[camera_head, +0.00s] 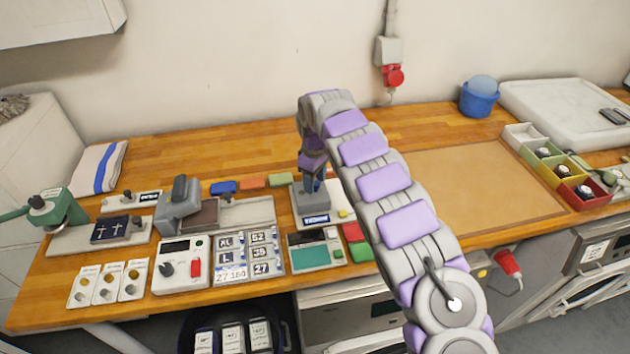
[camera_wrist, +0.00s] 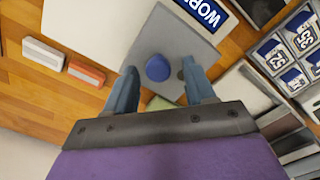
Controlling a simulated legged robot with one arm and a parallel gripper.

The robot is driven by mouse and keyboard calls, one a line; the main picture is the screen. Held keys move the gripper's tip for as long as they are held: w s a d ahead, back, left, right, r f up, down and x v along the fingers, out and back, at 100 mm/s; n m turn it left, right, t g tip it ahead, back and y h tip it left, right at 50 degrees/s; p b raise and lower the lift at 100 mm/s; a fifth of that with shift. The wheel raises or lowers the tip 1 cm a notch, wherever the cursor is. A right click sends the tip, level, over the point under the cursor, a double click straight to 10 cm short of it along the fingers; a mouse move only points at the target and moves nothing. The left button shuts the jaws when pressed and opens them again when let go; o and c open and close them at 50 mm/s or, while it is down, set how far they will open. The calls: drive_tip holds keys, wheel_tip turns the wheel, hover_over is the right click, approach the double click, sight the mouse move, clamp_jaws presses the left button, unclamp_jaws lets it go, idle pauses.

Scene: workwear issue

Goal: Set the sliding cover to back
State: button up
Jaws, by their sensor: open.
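A grey plate with a blue knob, which looks like the sliding cover (camera_head: 318,201), sits on a pale base (camera_head: 297,213) behind a blue lettered label (camera_head: 316,219). In the wrist view the cover (camera_wrist: 190,47) carries the round blue knob (camera_wrist: 157,68), and the label (camera_wrist: 203,12) shows at the top. My gripper (camera_head: 313,187) is over the cover, pointing down. In the wrist view my gripper (camera_wrist: 159,75) is open, with the knob between its fingers. I cannot tell whether the fingers touch it. My arm hides part of the cover's right side in the head view.
A grey block with a dark handle (camera_head: 178,205) stands left on its own base. Coloured blocks (camera_head: 253,183) lie behind. A size-label board (camera_head: 247,255) and a teal-screened device (camera_head: 314,255) are in front. A tan mat (camera_head: 480,185) lies clear at right.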

drive_tip(key=shift+d, duration=0.15)
drive_tip(key=shift+c, duration=1.2)
clamp_jaws()
